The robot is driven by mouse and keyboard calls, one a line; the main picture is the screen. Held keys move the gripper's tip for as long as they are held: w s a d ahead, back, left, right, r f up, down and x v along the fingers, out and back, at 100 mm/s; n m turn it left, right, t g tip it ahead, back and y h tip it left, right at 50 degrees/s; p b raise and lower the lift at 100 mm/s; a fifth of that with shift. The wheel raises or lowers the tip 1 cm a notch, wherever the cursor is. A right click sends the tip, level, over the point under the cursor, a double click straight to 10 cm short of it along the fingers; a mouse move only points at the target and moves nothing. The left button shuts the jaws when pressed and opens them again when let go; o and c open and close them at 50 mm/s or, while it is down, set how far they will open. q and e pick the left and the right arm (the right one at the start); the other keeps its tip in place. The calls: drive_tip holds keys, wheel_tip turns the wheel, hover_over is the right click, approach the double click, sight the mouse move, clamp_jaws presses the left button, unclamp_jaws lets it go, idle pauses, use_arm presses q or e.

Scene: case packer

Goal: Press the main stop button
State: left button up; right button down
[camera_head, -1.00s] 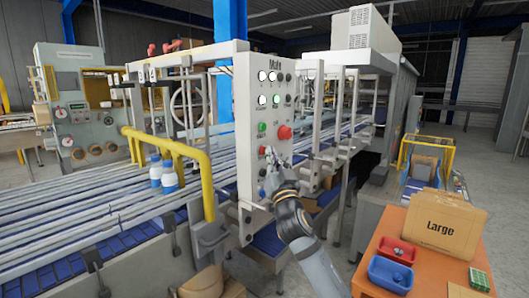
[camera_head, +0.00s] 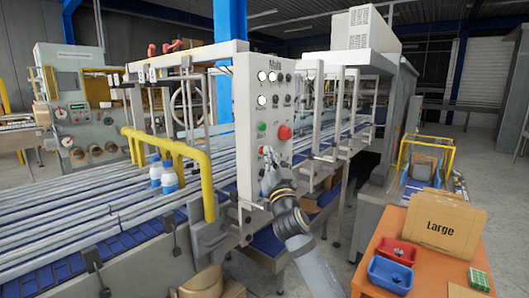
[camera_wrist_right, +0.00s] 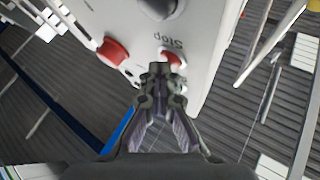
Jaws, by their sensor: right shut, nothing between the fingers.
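The grey control panel (camera_head: 248,90) marked "Main" carries a large red mushroom button (camera_head: 284,132) and a green button (camera_head: 262,126). In the right wrist view a smaller red button (camera_wrist_right: 172,58) sits beside an upside-down "Stop" label (camera_wrist_right: 166,42). The large red button (camera_wrist_right: 113,52) is to its left. My right gripper (camera_head: 267,153) is shut and empty, in front of the lower panel. In the wrist view its fingertips (camera_wrist_right: 160,70) overlap the lower left edge of the small red button. I cannot tell whether they touch it. My left gripper is out of view.
A dark grey knob (camera_wrist_right: 157,8) is near the small red button. An orange table (camera_head: 405,255) with bins and a "Large" box (camera_head: 442,222) stands at the right.

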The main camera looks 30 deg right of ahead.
drive_tip(key=shift+s+d+f, duration=0.1)
drive_tip(key=shift+s+d+b, duration=0.25)
drive_tip(key=shift+s+b, duration=0.4)
drive_tip(key=shift+s, duration=0.05)
drive_tip(key=s+b, duration=0.1)
drive_tip(key=s+d+b, duration=0.1)
drive_tip(key=s+b, duration=0.1)
drive_tip(key=s+d+b, duration=0.1)
drive_tip(key=b, duration=0.1)
drive_tip(key=shift+s, duration=0.35)
idle(0.5)
